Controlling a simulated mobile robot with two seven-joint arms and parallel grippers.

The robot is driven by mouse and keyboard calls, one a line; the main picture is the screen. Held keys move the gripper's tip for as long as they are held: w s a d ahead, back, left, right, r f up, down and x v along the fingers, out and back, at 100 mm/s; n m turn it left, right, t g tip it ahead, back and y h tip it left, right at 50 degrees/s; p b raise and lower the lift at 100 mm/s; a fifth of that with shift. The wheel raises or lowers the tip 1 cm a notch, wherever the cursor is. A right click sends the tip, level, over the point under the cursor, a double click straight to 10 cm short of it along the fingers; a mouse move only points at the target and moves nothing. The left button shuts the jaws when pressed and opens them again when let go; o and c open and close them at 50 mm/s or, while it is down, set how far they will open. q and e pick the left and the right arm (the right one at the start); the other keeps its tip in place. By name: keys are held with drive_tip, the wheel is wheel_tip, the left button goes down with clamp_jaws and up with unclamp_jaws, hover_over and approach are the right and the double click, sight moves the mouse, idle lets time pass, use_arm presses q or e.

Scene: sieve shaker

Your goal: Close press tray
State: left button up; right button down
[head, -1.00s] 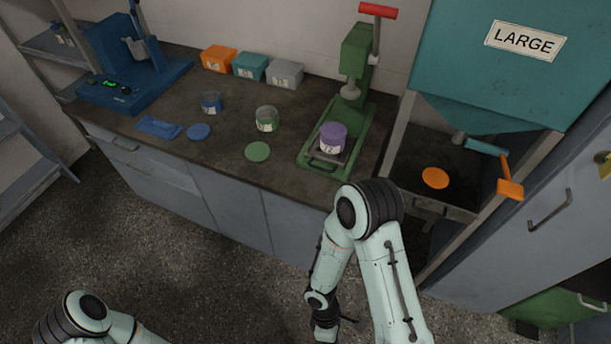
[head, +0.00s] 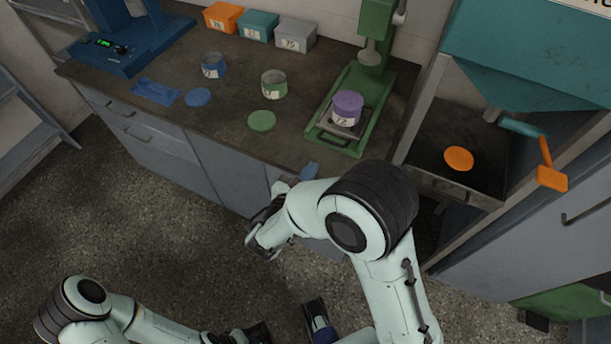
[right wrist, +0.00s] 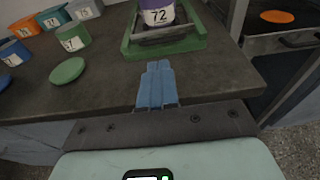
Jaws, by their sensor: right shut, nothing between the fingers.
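The green press (head: 378,70) stands at the back right of the counter. Its tray (head: 350,131), a grey plate with a dark front handle (head: 333,141), sits low at the front of the green base. A purple jar (head: 347,108) labelled 72 stands on the tray; the right wrist view shows the tray (right wrist: 167,40) and jar (right wrist: 157,14) ahead of the fingers. My right gripper (head: 309,170) is shut and empty at the counter's front edge, in front of the press and apart from the tray.
Green (head: 273,84) and blue (head: 213,66) jars and their lids stand left of the press. Orange, teal and grey boxes (head: 295,37) line the wall. A hopper frame with an orange disc (head: 459,159) is to the right. The counter before the press is clear.

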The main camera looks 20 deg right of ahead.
approach(340, 123)
drive_tip(key=shift+s+a+f, duration=0.3)
drive_tip(key=shift+a+f, duration=0.1)
drive_tip(key=shift+f, duration=0.3)
drive_tip(key=x, duration=0.2)
drive_tip(key=r+x, duration=0.1)
drive_tip(key=x, duration=0.5)
drive_tip(key=shift+w+d+r, duration=0.2)
drive_tip(key=shift+d, duration=0.1)
drive_tip(key=shift+a, duration=0.15)
